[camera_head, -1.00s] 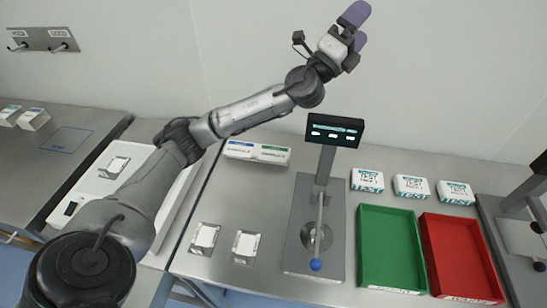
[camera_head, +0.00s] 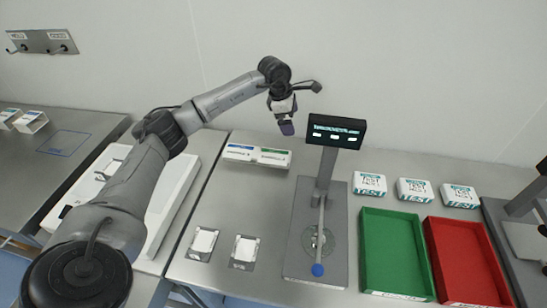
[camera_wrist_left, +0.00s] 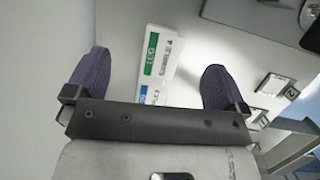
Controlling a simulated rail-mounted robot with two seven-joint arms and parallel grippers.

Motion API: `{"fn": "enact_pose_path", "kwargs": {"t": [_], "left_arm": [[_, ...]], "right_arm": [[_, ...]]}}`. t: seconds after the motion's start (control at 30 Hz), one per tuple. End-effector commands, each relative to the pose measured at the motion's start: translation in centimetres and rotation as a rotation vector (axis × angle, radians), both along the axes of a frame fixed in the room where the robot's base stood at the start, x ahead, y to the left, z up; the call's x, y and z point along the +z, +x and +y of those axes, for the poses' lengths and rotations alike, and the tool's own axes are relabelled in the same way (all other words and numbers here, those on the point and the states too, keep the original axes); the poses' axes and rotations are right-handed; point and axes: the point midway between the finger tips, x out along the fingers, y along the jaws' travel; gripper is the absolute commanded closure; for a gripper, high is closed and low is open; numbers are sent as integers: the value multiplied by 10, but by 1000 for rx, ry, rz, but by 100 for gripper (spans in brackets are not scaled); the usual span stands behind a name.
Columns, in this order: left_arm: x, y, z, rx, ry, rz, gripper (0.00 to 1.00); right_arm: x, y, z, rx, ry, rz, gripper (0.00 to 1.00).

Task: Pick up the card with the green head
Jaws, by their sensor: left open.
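The card with the green head (camera_head: 275,154) lies at the right half of a white two-part card box at the back of the steel table, beside the blue-headed card (camera_head: 240,150). In the left wrist view the green head (camera_wrist_left: 152,52) shows between my fingers, with the blue head (camera_wrist_left: 143,95) nearer the gripper body. My left gripper (camera_head: 286,126) is in the air above and to the right of the box, fingers pointing down. In the wrist view its two purple fingers (camera_wrist_left: 156,82) are spread with nothing held between them. My right gripper is not in view.
A stand with a dark display (camera_head: 336,131) rises right of the box, near my gripper. A green tray (camera_head: 392,293), a red tray (camera_head: 466,300) and several white packs (camera_head: 370,183) are further right. Two small pads (camera_head: 203,241) lie in front. A wall is behind.

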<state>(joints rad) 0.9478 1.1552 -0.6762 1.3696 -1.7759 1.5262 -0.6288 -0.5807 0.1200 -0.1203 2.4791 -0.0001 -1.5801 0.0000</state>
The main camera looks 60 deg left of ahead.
Motion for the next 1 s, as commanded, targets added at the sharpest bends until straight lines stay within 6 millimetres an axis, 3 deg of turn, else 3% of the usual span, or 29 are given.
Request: {"fn": "enact_pose_path", "kwargs": {"t": [0.1,0.3,0.7,1.0], "left_arm": [[-9,-22,17,-14,68,139,0],[-18,-43,31,-26,118,267,0],[-81,-46,32,-28,125,287,0],[-100,-46,32,-28,125,285,0]], "right_arm": [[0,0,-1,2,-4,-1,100],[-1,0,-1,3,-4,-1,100],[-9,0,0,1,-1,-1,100],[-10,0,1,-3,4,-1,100]]}}
